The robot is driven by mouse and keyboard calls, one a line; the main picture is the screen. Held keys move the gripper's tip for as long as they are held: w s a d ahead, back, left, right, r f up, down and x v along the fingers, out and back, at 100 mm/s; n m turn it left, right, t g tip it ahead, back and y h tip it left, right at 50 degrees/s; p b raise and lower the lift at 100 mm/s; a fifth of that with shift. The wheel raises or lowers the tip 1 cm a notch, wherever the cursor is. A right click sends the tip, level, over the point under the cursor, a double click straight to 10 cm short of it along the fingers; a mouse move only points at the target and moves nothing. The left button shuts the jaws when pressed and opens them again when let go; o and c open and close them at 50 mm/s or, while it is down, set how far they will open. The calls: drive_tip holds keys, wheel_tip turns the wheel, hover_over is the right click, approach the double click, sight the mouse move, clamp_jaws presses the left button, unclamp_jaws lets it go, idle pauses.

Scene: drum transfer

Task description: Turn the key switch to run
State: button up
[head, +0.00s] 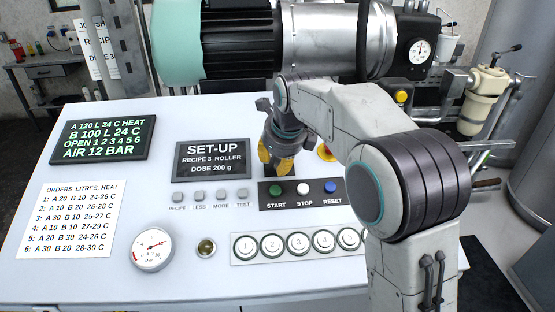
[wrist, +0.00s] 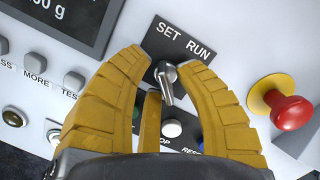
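The key switch (wrist: 166,82) is a small silver knob with a short lever, on a dark plate (wrist: 178,45) marked SET on the left and RUN on the right. In the wrist view its lever slants toward the picture's bottom, slightly right; which mark it is set to I cannot tell. My gripper (wrist: 163,66) has its yellow fingers apart on either side of the knob, with the right fingertip very near it. Contact is not clear. In the head view my gripper (head: 275,165) points down over the panel and hides the key switch.
A red mushroom button (wrist: 291,111) on a yellow base is close right of my gripper. The START, STOP and RESET buttons (head: 304,188) lie just in front. A SET-UP screen (head: 211,160) is to the left. A large motor and drum (head: 300,40) stand behind the panel.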

clamp_jaws()
drive_tip(key=shift+m, duration=0.7)
drive_tip(key=shift+o, duration=1.3)
unclamp_jaws()
drive_tip(key=shift+d, duration=0.1)
drive_tip(key=shift+r, duration=0.15)
